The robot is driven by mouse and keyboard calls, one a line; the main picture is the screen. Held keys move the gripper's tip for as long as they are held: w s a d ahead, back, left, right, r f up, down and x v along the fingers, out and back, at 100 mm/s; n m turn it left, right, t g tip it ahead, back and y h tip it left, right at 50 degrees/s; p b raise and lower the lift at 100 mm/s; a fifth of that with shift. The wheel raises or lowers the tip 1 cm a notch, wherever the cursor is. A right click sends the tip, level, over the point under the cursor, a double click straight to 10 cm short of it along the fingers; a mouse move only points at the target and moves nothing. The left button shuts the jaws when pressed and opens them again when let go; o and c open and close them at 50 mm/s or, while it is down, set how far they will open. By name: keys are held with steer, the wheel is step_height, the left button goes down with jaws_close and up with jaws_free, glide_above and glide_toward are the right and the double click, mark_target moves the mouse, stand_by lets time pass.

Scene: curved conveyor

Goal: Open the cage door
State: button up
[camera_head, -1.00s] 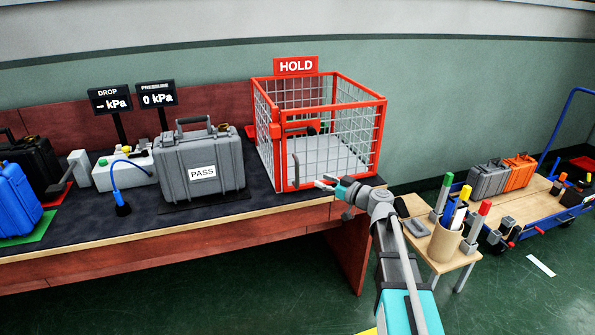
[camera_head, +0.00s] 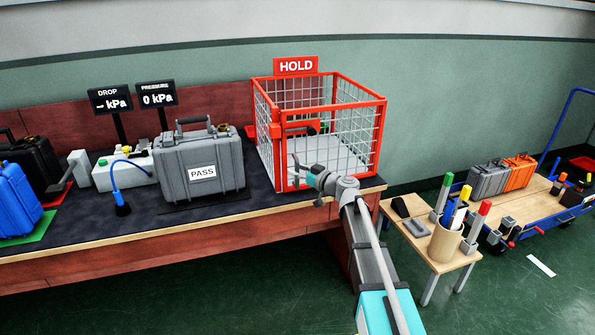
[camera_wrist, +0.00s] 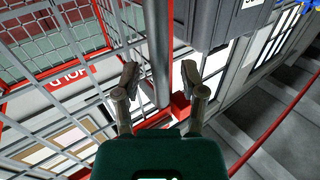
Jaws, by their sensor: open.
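The red-framed wire-mesh cage (camera_head: 381,130) stands at the right end of the bench, with a red HOLD sign on top. Its front mesh door (camera_head: 352,135) appears closed in the head view. My gripper (camera_head: 298,173) is at the door's left edge, its fingers spread. In the wrist view, a grey upright bar (camera_wrist: 158,40), apparently the door handle, runs down between the two open fingertips of my gripper (camera_wrist: 160,75). I cannot tell whether either finger touches it. In the head view my gripper mostly hides this bar.
A grey case marked PASS (camera_head: 222,155) stands on the bench (camera_head: 140,222) left of the cage. A small side table (camera_head: 440,262) with a pen cup (camera_head: 445,243) is right of my arm. A cart (camera_head: 520,205) with cases stands farther right.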

jaws_close()
steer(key=shift+s+a, duration=0.1)
stand_by(0.4)
